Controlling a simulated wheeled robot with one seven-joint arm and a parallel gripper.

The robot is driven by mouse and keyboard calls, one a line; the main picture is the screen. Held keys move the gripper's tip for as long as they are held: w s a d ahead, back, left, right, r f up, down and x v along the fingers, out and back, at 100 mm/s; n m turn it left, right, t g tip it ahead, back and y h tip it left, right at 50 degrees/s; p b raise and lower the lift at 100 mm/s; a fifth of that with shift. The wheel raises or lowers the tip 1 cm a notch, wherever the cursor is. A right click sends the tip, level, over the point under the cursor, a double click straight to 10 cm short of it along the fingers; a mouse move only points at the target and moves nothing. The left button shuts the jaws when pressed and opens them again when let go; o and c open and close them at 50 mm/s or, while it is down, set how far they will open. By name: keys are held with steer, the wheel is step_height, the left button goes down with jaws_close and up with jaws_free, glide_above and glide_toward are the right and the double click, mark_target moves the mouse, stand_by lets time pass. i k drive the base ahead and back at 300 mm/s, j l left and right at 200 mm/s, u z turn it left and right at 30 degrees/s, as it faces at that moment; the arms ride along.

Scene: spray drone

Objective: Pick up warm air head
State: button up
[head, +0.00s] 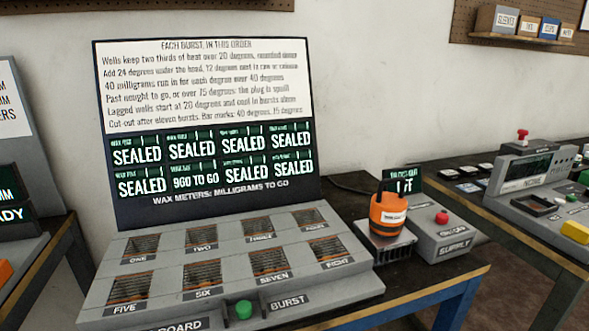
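My gripper is not in view.
Left of it, a grey board (230,268) with several grilled wells and a green BURST button sits under a tall sign. A SUPPLY box (441,234) with a red button is close at its right. More equipment (535,175) stands on the right table.

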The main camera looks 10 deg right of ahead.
mark_target(388, 210)
steer(key=i+l+z, duration=0.3)
steer(key=l+z, duration=0.15)
steer(key=i+l+z, duration=0.3)
steer(key=z, duration=0.15)
steer(key=l, duration=0.1)
